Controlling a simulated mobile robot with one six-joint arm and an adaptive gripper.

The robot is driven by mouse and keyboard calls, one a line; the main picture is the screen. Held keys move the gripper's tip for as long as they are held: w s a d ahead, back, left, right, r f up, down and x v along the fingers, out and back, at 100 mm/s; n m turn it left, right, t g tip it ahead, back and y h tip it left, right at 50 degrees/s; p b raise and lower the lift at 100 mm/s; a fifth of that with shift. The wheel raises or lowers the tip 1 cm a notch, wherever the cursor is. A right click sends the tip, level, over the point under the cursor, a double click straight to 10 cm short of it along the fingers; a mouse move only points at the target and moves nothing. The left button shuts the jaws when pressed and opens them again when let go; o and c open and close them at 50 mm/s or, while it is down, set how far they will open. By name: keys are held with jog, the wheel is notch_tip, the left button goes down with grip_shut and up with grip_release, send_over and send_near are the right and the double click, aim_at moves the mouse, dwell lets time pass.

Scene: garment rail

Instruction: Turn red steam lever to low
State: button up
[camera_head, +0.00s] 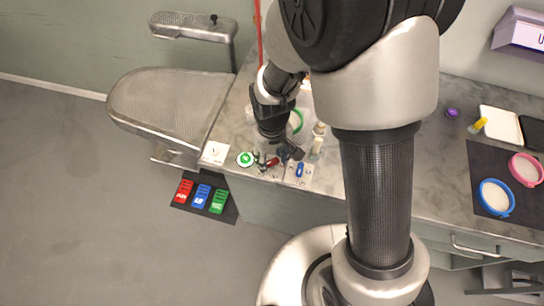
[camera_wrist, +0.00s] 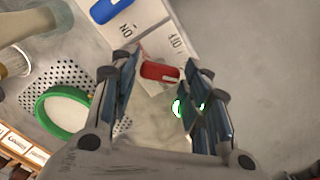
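The red steam lever (camera_head: 272,162) sits on a pale labelled plate near the front edge of the counter. In the wrist view the red lever (camera_wrist: 158,71) lies between and just beyond the fingertips of my gripper (camera_wrist: 159,84). The fingers are apart, with a visible gap, and I cannot tell whether either touches the lever. In the head view my gripper (camera_head: 279,152) points down over the lever and partly hides it. The small lettering on the red lever's own plate is not clear.
A blue lever (camera_head: 299,170) sits right of the red one. A round green-and-white button (camera_head: 245,159) and a white dial plate (camera_head: 215,152) are to the left. A bottle (camera_head: 317,141) stands close behind. A green ring (camera_wrist: 65,112) lies near my fingers. Coloured pedals (camera_head: 202,197) are on the floor.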

aim_at(272, 161)
jog(key=shift+o, duration=1.2)
jog(key=shift+r, duration=0.1)
notch_tip(272, 161, up, 12)
jog(key=s+d+r+m+t, duration=0.4)
jog(key=s+d+r+m, duration=0.1)
jog(key=s+d+r, duration=0.6)
notch_tip(272, 161, up, 2)
jog(key=s, duration=0.2)
jog(key=shift+s+r+t, duration=0.2)
jog(key=shift+s+t, duration=0.1)
